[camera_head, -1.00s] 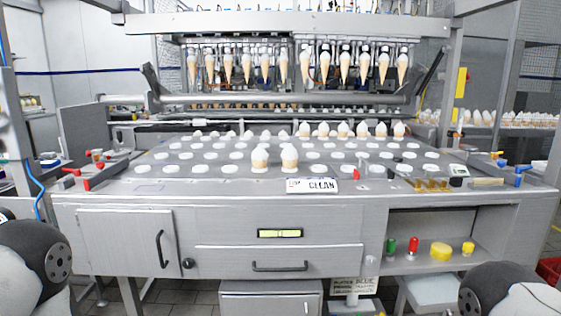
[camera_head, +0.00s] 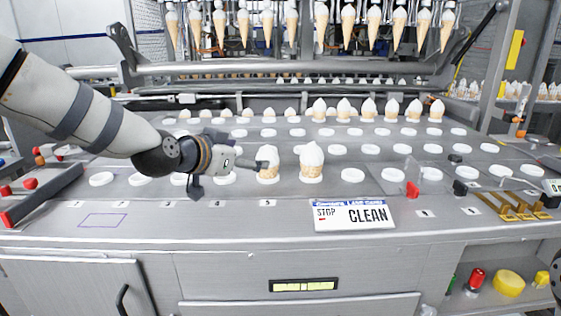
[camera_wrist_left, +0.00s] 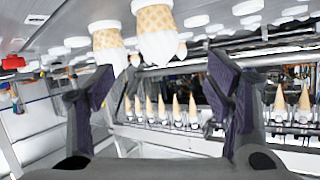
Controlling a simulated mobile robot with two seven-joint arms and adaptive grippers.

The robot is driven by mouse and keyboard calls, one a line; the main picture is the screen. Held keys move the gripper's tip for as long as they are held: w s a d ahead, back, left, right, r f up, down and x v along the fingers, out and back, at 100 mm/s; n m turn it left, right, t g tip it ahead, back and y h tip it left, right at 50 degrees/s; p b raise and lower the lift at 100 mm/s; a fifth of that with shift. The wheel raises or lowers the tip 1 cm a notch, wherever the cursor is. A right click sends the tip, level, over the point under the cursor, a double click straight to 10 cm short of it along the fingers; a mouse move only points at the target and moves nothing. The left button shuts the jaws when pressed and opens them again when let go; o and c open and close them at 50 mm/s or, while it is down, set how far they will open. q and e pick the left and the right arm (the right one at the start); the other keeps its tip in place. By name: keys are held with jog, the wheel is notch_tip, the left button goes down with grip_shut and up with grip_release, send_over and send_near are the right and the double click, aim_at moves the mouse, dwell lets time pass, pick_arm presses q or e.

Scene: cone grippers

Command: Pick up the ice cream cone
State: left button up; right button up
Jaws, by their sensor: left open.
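Two ice cream cones with white tops stand upright side by side in the front row of the table, a left one (camera_head: 268,165) and a right one (camera_head: 312,162). My left gripper (camera_head: 228,177) is open and empty just left of the left cone. One fingertip shows close to that cone; I cannot tell if it touches. In the left wrist view, the open fingers (camera_wrist_left: 158,95) frame empty space. The two cones appear upside down there, a smaller one (camera_wrist_left: 109,47) and a larger one (camera_wrist_left: 158,32), beyond the fingers. My right gripper is out of view.
White round holders (camera_head: 353,175) cover the metal table, with more cones (camera_head: 391,109) in back rows. A CLEAN sign (camera_head: 354,215) lies in front. Cones (camera_head: 398,27) hang from a rack above.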

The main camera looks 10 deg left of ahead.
aim_at(268, 178)
pick_arm(q)
jog(key=x, duration=0.3)
jog(key=f+b+x, duration=0.1)
jog(key=x, duration=0.3)
jog(key=b+x, duration=0.1)
jog(key=x, duration=0.2)
jog(key=shift+s+d+f, duration=0.1)
jog(key=shift+f, duration=0.1)
jog(key=shift+w, duration=0.3)
jog(key=shift+r, duration=0.3)
jog(key=c, duration=1)
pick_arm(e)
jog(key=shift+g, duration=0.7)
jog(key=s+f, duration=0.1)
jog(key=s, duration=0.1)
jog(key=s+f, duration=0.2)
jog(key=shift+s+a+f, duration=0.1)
